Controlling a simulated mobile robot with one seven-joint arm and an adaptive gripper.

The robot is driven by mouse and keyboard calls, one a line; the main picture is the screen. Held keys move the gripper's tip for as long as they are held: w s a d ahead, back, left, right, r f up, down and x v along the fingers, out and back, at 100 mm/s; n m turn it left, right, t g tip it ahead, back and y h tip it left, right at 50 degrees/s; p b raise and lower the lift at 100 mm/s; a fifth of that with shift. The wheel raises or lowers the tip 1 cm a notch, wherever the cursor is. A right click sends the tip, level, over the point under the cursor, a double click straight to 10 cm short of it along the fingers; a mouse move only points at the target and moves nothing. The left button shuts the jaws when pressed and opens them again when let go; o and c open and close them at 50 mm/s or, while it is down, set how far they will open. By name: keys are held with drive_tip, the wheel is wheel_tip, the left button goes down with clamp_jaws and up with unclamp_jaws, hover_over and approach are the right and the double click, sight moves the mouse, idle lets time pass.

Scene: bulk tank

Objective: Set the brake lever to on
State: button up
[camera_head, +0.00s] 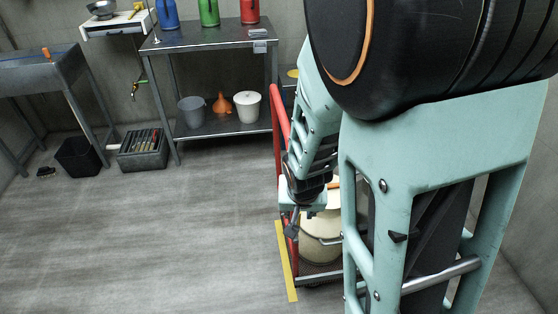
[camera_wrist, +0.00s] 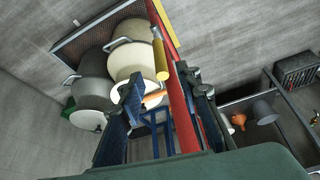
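My gripper (camera_wrist: 160,86) is open in the wrist view, its two dark fingers apart over a red-framed trolley. A short orange piece (camera_wrist: 154,98) shows between the fingers, next to the left one. A yellow cylindrical grip (camera_wrist: 161,60) lies just beyond the fingertips, beside the red rail (camera_wrist: 183,112). I cannot tell which of these, if either, is the brake lever, nor its setting. In the head view my gripper (camera_head: 300,222) hangs pointing down beside the trolley's red upright (camera_head: 281,130), partly hidden by my arm. No contact between the fingers and the trolley is clear.
Cream canisters (camera_wrist: 130,62) and a grey one (camera_wrist: 92,80) stand on the trolley. A yellow floor strip (camera_head: 286,262) runs along its left side. The floor at left is clear.

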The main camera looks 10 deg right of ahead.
drive_tip(key=b+x, duration=0.7)
drive_tip(key=x, duration=0.2)
drive_tip(key=shift+f, duration=0.3)
drive_tip(key=shift+c, duration=0.3)
clamp_jaws()
